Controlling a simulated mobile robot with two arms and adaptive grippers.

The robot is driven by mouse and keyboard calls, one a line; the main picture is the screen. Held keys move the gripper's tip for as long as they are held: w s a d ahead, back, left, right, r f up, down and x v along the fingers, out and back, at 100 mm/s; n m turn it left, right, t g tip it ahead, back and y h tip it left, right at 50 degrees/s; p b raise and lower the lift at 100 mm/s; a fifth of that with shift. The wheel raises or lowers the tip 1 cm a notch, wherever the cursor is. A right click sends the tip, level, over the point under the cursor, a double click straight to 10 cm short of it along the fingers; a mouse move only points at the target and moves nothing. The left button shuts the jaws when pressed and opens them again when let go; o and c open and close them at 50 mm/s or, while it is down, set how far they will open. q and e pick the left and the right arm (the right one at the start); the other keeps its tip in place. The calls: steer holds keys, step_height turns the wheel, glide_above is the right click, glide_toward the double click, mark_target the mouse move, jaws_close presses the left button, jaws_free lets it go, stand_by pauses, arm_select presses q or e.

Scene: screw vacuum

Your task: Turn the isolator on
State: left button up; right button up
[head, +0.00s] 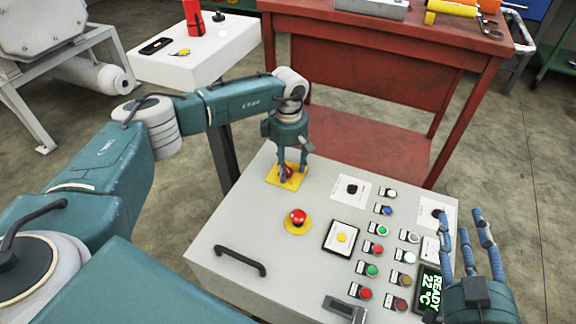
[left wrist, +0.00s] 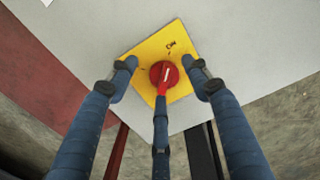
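The isolator is a red rotary knob (head: 287,171) on a yellow square plate (head: 292,184) at the panel's far left corner. In the left wrist view the knob (left wrist: 165,74) has a white mark pointing roughly up, towards the printed "ON" (left wrist: 171,45). My left gripper (head: 292,168) points down over the knob. Its two upper fingers (left wrist: 159,63) stand either side with gaps; the third finger is below, close to the knob, and I cannot tell if it touches. My right gripper (head: 466,213) is open and empty above the panel's right side.
The grey control panel (head: 228,221) carries a red emergency button (head: 298,216), a yellow button (head: 342,238), several small buttons, a black handle (head: 240,260) and a display (head: 429,286). A red workbench (head: 375,75) and a white stand (head: 215,60) stand behind.

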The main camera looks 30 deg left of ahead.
mark_target(288, 168)
arm_select(q)
steer(key=shift+s, duration=0.1)
steer(key=shift+a+r, duration=0.1)
step_height(288, 168, up, 12)
stand_by(0.4)
